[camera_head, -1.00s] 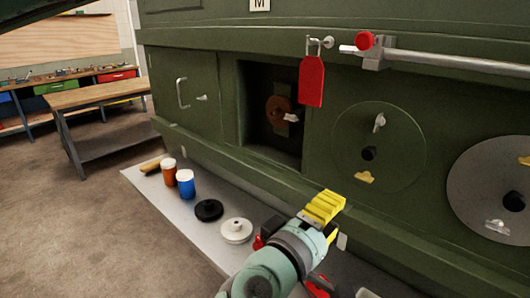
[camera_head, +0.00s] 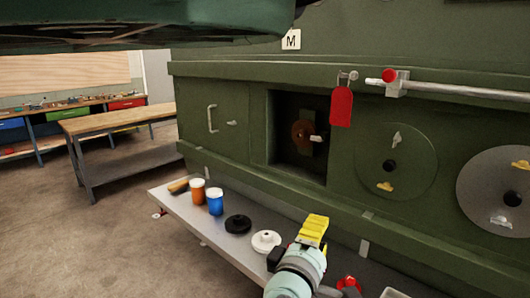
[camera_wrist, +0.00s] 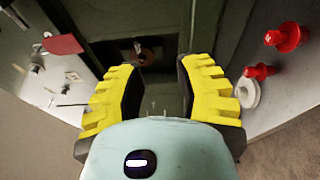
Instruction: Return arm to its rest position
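My gripper (camera_head: 313,229) is at the lower middle of the head view, above the grey shelf along the green fuselage panel (camera_head: 225,160). In the wrist view, its two yellow fingers (camera_wrist: 160,95) stand apart with nothing between them. The gripper is open and empty. My lower arm is cut off by the bottom edge of the head view.
The grey shelf (camera_head: 228,247) holds an orange jar (camera_head: 198,191), a blue jar (camera_head: 215,202), a black disc (camera_head: 238,224) and a white disc (camera_head: 266,241). A wooden bench (camera_head: 115,120) stands at left.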

